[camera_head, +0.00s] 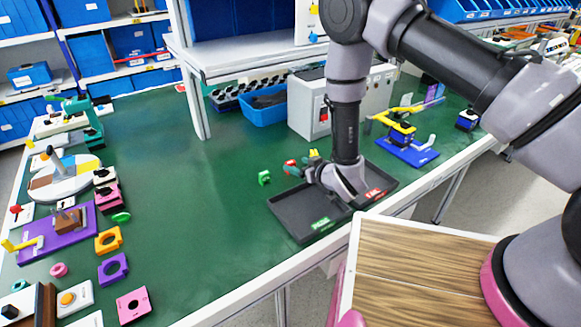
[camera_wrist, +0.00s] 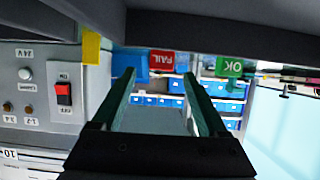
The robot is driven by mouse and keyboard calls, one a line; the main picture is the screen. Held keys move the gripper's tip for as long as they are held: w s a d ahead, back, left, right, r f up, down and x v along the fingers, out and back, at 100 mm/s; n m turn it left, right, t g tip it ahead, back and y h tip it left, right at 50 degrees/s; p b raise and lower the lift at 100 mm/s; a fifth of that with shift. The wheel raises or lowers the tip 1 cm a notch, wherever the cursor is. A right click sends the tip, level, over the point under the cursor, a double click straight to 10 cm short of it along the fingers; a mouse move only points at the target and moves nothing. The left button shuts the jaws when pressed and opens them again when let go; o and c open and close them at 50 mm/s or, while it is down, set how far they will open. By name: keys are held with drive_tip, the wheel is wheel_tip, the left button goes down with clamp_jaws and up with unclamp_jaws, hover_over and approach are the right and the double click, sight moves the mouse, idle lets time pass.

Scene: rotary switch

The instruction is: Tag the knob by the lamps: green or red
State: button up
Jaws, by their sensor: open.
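A grey control box (camera_head: 345,97) stands on the green bench top; its front panel (camera_wrist: 45,85) shows upside down at left in the wrist view. That panel has a red rocker switch (camera_wrist: 64,94), a white round part (camera_wrist: 25,74) and two small brownish round parts (camera_wrist: 17,108). I cannot make out which is a lamp or a knob. My gripper (camera_wrist: 160,75) is open, with nothing between its fingers. A small green piece (camera_head: 264,177) stands left of my gripper in the head view.
A dark tray (camera_head: 290,212) with green and red labels lies under my arm at the bench edge. A yellow piece (camera_wrist: 91,47) is near the panel. A blue bin (camera_head: 262,106) stands behind. The middle left of the bench is clear; several fixtures line its left side.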

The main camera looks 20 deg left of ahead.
sight(291, 162)
drive_tip(key=x, duration=0.4)
drive_tip(key=shift+w+a+f, duration=0.15)
drive_tip(key=shift+a, duration=0.2)
clamp_jaws()
